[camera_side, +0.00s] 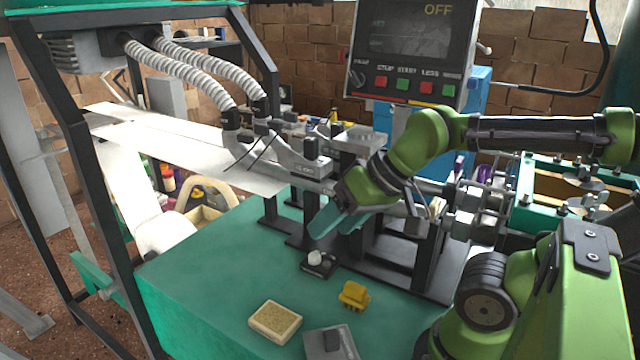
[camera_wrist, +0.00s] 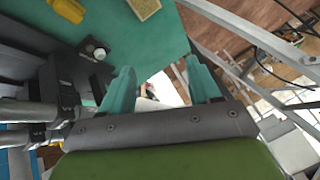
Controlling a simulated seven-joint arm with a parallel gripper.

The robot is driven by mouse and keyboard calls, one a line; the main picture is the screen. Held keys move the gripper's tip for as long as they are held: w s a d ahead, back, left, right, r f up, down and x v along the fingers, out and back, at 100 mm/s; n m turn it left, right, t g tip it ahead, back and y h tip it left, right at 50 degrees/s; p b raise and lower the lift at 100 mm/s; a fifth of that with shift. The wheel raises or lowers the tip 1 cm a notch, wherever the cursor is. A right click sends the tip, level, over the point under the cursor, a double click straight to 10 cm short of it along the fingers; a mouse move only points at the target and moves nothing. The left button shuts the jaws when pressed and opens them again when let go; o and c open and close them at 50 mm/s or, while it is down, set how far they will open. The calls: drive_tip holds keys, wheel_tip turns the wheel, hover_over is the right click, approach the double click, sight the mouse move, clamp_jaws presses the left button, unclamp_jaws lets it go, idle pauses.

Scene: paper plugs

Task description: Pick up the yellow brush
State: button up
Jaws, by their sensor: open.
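The yellow brush (camera_side: 354,296) lies on the green table toward its front right in the side view. In the wrist view part of the yellow brush (camera_wrist: 68,11) shows at the top left, cut by the frame edge. My gripper (camera_side: 337,226) is above the table, behind the brush and slightly to its left in the side view, apart from it. Its two teal fingers are spread with nothing between them, as the wrist view also shows for my gripper (camera_wrist: 160,74).
A tan sponge-like block (camera_side: 275,322) lies left of the brush, and a grey box (camera_side: 331,343) lies in front. A small black base with a white knob (camera_side: 317,261) stands near my fingers. A dark metal machine frame (camera_side: 400,275) stands behind. The table's left part (camera_side: 205,265) is bare.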

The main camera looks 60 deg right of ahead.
drive_tip(key=shift+o, duration=0.5)
drive_tip(key=shift+d, duration=0.1)
drive_tip(key=n+g+h, duration=0.2)
drive_tip(key=n+g, duration=0.2)
drive_tip(key=g, duration=0.3)
hover_over(356, 286)
wheel_tip(356, 286, down, 8)
drive_tip(key=r, duration=0.1)
drive_tip(key=f, duration=1.1)
drive_tip(key=shift+s, duration=0.3)
drive_tip(key=shift+w+f, duration=0.15)
drive_tip(key=shift+f, duration=1.3)
drive_tip(key=shift+w+f, duration=0.15)
drive_tip(key=shift+f, duration=1.3)
clamp_jaws()
